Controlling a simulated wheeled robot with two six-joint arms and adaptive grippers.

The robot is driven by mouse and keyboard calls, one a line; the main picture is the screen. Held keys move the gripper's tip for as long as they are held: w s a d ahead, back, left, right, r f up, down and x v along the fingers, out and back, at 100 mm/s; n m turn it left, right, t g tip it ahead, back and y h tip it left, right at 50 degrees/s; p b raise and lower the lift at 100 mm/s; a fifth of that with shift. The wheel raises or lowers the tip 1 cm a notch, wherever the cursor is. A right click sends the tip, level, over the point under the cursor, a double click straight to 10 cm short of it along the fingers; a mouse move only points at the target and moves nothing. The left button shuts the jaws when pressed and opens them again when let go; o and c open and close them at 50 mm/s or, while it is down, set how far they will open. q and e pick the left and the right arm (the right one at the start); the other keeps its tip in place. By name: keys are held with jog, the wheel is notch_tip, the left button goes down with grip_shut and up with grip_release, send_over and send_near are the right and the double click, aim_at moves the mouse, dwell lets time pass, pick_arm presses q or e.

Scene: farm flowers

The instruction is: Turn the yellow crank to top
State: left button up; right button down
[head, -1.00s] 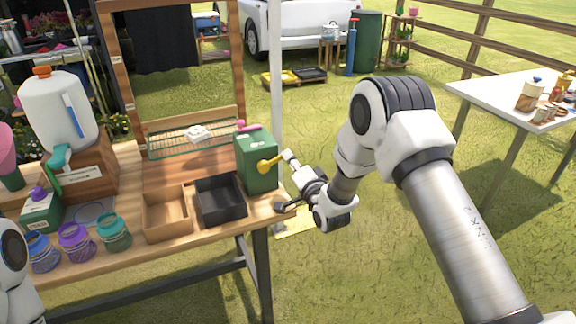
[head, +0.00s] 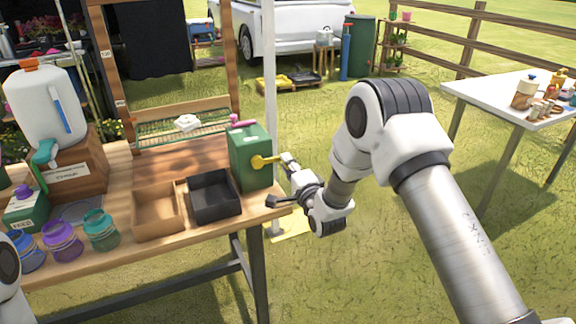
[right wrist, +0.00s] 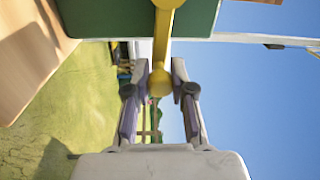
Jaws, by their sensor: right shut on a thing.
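A green box (head: 249,158) stands at the right end of the wooden table. Its yellow crank (head: 263,161) sticks out sideways to the right from the box's side. In the right wrist view the crank (right wrist: 161,48) ends in a round knob between the fingers. My right gripper (head: 287,162) is at the crank's outer end, to the right of the box, and is shut on it. The right wrist view shows its two fingers (right wrist: 160,78) on either side of the knob. My left gripper is not in view.
A black tray (head: 239,196) and a wooden tray (head: 180,207) lie in front of the box on the wooden table (head: 150,265). A pink object (head: 241,123) sits on top of the box. Open grass lies right of the table.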

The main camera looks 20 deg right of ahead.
jog(key=shift+f, duration=0.1)
jog(key=c, duration=1)
grip_release()
jog(key=s, duration=1.2)
jog(key=shift+d+f, duration=0.2)
jog(key=shift+f, duration=0.15)
